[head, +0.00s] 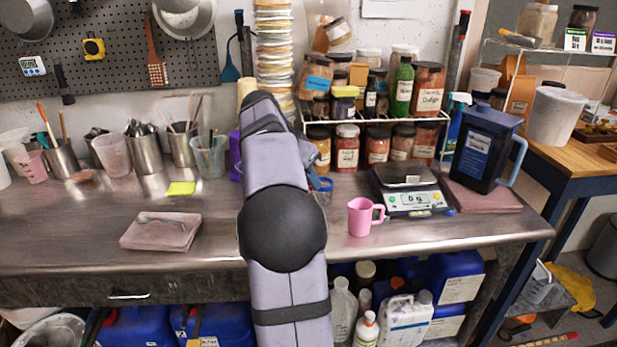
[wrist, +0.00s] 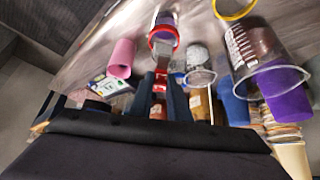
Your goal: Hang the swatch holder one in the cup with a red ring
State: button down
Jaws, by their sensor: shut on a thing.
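My gripper (wrist: 161,90) shows in the wrist view with its two dark fingers shut on a small red piece, which looks like swatch holder one (wrist: 160,78). Only a little of the holder shows between the fingers. The cup with a red ring (wrist: 163,38) is just beyond the fingertips, with something purple-grey showing inside it. I cannot tell whether the holder touches this cup. In the head view, my arm hides the gripper, the holder and the red-ringed cup.
A yellow ring (wrist: 235,8) is at the top. The pink mug (head: 362,217) and scale (head: 411,195) stand right of my arm.

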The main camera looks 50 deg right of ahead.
notch_tip(320, 180, down, 7)
jog(key=b, duration=0.5)
jog(key=shift+r, duration=0.15)
dwell(0.4)
jog(key=c, duration=1.6)
grip_release()
jog(key=shift+v, duration=3.65)
